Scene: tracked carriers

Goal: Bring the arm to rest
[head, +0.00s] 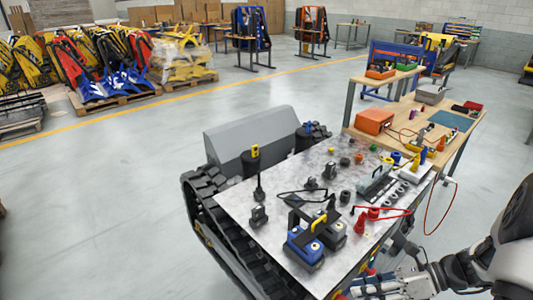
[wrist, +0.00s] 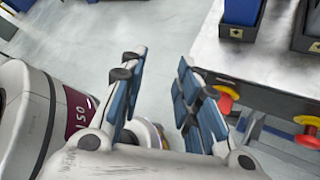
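My gripper (wrist: 158,82) shows in the wrist view with its two blue-padded fingers apart and only bare floor between them. In the head view my gripper (head: 378,287) is low at the bottom edge, beside the near right side of the tracked carrier (head: 236,208). My arm (head: 455,270) reaches in from the right edge, with its forearm low. The fingers appear clear of the carrier in the wrist view. The exact gap to the carrier's side cannot be told from the head view.
The carrier's deck holds a blue battery-like block (head: 304,247), a dark block (head: 330,232), a red cable (head: 385,212) and several small parts. A wooden workbench (head: 408,108) with an orange case (head: 374,121) stands behind. Open floor (head: 100,200) lies left of the carrier.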

